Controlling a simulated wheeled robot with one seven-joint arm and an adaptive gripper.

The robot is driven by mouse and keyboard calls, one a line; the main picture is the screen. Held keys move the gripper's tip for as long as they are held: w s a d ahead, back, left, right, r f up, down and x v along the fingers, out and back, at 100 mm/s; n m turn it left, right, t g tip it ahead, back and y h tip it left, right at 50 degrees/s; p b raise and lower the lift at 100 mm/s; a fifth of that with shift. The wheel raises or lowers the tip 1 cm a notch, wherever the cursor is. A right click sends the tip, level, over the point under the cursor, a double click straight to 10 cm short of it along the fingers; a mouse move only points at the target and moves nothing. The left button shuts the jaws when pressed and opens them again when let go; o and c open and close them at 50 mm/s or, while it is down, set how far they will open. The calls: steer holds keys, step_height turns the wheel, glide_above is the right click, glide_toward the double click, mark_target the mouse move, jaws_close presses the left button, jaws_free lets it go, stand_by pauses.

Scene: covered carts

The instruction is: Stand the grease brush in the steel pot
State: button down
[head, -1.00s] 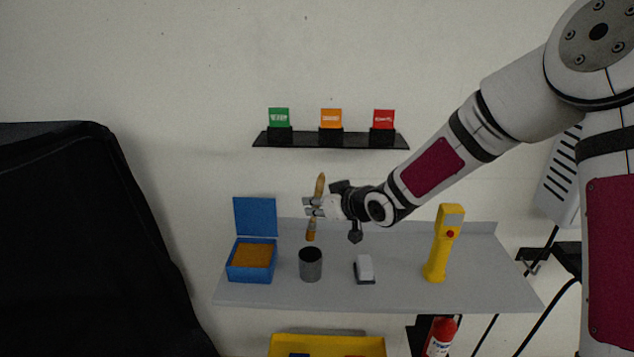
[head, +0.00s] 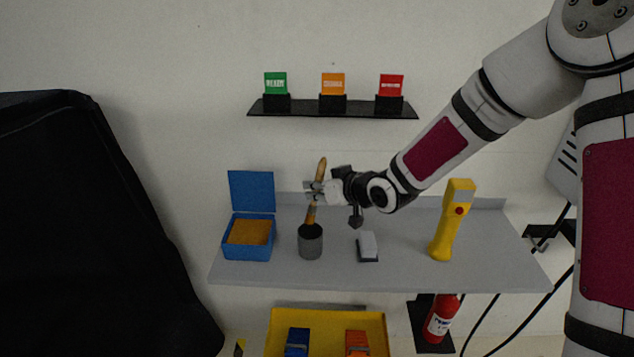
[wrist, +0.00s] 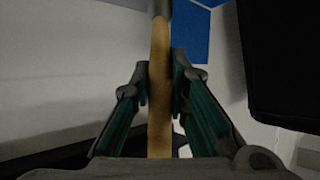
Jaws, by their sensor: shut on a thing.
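The grease brush (head: 321,165) has a tan wooden handle and is held nearly upright, its top leaning a little to the right. My gripper (head: 316,190) is shut on the handle, above the grey steel pot (head: 310,245). The brush's lower end meets the pot's mouth. I cannot tell how far it reaches inside, since the bristles are not visible. In the wrist view the handle (wrist: 160,85) runs between my two fingers.
An open blue box (head: 249,250) with an orange filling stands left of the pot. A white and dark block (head: 368,246) and a yellow handheld tool (head: 453,220) stand right on the grey shelf (head: 400,275). Upright cards stand on a black ledge (head: 333,110) above.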

step_height(320, 180, down, 7)
steer(key=b, duration=0.2)
steer(key=shift+r, duration=0.15)
stand_by(0.4)
steer(key=c, duration=1.5)
jaws_free()
steer(key=shift+o, duration=0.2)
steer(key=s+d, duration=0.8)
steer(key=s, duration=0.2)
steer(key=shift+d+r, duration=0.15)
steer(key=shift+r, duration=0.1)
